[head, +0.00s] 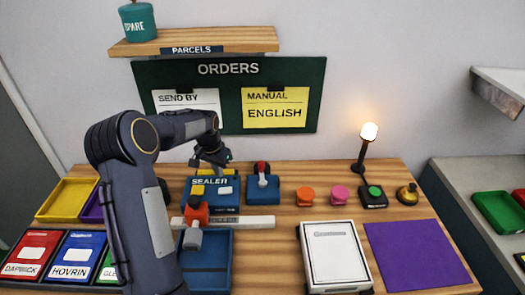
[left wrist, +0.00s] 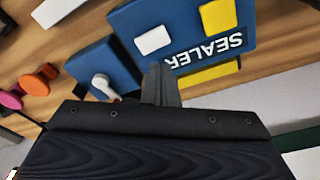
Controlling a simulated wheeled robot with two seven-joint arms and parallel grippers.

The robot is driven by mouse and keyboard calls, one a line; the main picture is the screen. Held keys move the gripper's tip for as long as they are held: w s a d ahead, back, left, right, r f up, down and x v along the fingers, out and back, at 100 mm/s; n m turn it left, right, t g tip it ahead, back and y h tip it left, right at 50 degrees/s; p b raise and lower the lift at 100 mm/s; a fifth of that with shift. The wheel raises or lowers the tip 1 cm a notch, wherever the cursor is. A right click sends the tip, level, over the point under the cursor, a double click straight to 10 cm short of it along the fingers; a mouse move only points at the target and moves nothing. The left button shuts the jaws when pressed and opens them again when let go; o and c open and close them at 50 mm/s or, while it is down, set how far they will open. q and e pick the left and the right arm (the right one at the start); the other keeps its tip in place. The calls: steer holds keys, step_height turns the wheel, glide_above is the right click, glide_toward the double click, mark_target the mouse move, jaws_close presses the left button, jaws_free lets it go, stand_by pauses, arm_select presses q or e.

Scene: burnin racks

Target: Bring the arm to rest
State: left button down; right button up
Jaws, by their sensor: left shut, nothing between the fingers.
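My left arm comes in from the left of the head view and bends over the wooden table (head: 285,225). My left gripper (head: 215,160) hangs above the back edge of the blue sealer (head: 212,208). In the left wrist view the left gripper's fingers (left wrist: 161,82) are together with nothing between them. Behind them the sealer (left wrist: 180,30) shows with its label, a white block and yellow parts. The fingers overlap it in the picture; I cannot tell the exact gap. My right gripper is in neither view.
A blue device with a red-topped lever (head: 262,188) stands right of the sealer. Orange (head: 305,196) and pink (head: 340,195) knobs, a green button box (head: 373,196), a lit lamp (head: 367,140), a white case (head: 335,255) and a purple mat (head: 418,255) lie further right. A shelf (head: 195,40) hangs above.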

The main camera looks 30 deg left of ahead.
arm_select(q)
steer(key=s+d+r+t+h, duration=0.1)
steer(key=s+d+r+t, duration=0.1)
steer(key=s+d+r, duration=1)
steer(key=s+d+n+t+h, duration=0.1)
steer(key=s+d, duration=0.5)
steer(key=s, duration=0.3)
steer(key=s+d+n+h, duration=0.1)
steer(key=s+d, duration=0.5)
steer(key=s, duration=0.3)
steer(key=shift+d+t+h, duration=0.25)
steer(key=shift+t+h, duration=0.15)
steer(key=shift+r, duration=0.1)
